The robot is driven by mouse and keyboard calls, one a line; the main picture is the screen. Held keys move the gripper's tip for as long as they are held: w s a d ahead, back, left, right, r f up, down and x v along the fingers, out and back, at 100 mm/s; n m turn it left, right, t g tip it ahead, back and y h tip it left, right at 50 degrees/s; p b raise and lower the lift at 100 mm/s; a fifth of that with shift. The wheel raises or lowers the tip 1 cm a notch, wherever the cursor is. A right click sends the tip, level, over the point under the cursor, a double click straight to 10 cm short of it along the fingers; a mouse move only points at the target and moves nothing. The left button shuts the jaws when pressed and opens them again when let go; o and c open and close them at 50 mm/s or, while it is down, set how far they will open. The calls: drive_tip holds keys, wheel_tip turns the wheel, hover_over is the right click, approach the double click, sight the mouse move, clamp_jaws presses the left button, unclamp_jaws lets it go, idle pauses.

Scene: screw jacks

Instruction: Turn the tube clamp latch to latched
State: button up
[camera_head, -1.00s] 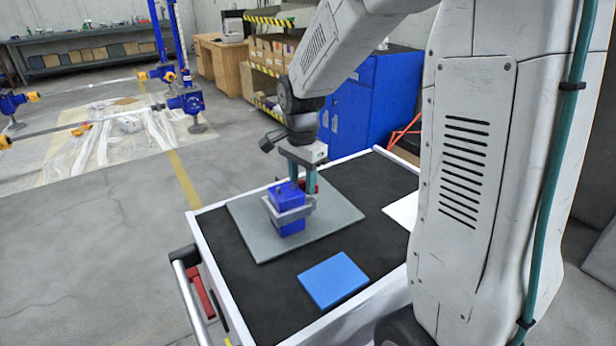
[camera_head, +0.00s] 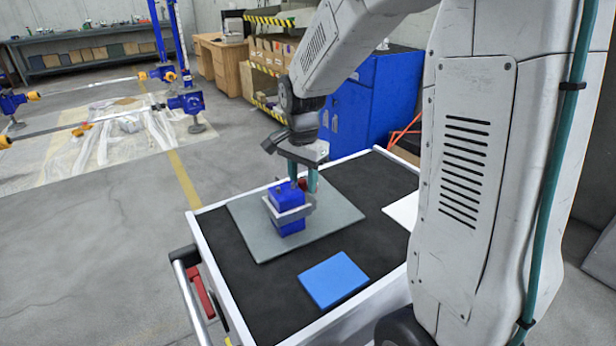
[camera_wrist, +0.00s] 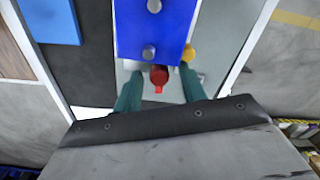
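A blue block-shaped body (camera_head: 288,198) stands on a grey plate with a light grey clamp (camera_head: 294,214) around it. A red latch knob (camera_head: 302,184) is at its far side. In the wrist view, the blue body (camera_wrist: 155,30) is at the top and the red latch (camera_wrist: 158,77) sticks out below its edge. My gripper (camera_head: 303,180) points down over the latch. In the wrist view my gripper's teal fingers (camera_wrist: 160,88) stand on either side of the red latch, with visible gaps. Finger contact lower down is hard to tell.
The grey plate (camera_head: 250,235) lies on a black-topped cart (camera_head: 225,240) with white raised edges. A flat blue plate (camera_head: 333,279) lies nearer on the cart, and a white item (camera_head: 401,212) lies at right. A blue cabinet (camera_head: 375,105) stands behind.

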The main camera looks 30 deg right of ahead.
sight(303, 180)
drive_tip(key=shift+r, duration=3.9)
